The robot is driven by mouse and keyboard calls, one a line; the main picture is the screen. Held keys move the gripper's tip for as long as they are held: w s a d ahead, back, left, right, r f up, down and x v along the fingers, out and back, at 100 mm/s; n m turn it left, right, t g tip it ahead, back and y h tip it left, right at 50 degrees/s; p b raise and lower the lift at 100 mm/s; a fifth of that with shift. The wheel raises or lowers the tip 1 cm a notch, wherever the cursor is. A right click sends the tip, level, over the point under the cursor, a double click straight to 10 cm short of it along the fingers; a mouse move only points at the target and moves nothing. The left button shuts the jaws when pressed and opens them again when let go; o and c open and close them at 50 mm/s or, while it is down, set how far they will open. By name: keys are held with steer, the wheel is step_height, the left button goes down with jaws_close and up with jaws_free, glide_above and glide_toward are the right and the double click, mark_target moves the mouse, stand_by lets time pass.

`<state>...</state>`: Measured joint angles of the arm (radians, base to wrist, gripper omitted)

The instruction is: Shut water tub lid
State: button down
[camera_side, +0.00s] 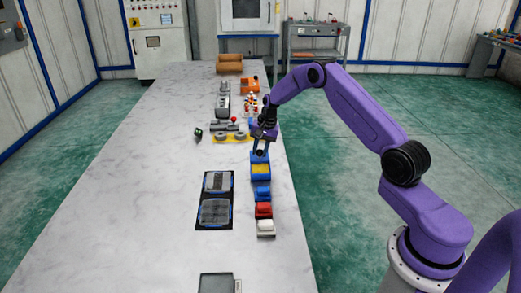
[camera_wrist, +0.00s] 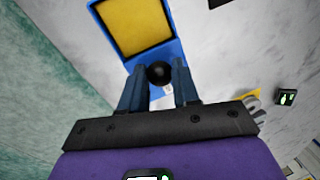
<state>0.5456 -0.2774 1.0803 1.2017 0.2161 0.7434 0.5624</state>
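A blue box-like piece with a yellow inner face (camera_side: 261,169) stands near the table's right edge; I take it for the water tub, but its lid's position is unclear. It also shows at the top of the wrist view (camera_wrist: 136,22). A black ball knob (camera_wrist: 160,73) sits at its near end in that view. My gripper (camera_side: 260,148) is right at this end, pointing down. In the wrist view, the two blue-grey fingers of my gripper (camera_wrist: 160,80) stand apart with the knob between their tips. Whether they press on it cannot be told.
Blue, red (camera_side: 263,210) and white (camera_side: 265,228) blocks line up in front of the blue piece. A black mat with two clear-topped trays (camera_side: 215,211) lies to the left. Grey and yellow parts (camera_side: 232,136) stand behind. The table's left side is clear.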

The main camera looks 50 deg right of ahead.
steer(key=shift+s+a, duration=2.65)
steer(key=shift+a, duration=0.05)
steer(key=c, duration=0.8)
jaws_free()
steer(key=shift+d, duration=0.1)
steer(key=shift+r, duration=0.3)
steer(key=s+r, duration=0.1)
steer(key=r, duration=0.4)
steer(key=d+r, duration=0.1)
steer(key=r, duration=0.5)
steer(key=s+r, duration=0.1)
steer(key=r, duration=0.4)
steer(key=shift+s+d+r, duration=0.25)
steer(key=shift+s+d, duration=0.1)
steer(key=shift+d, duration=0.05)
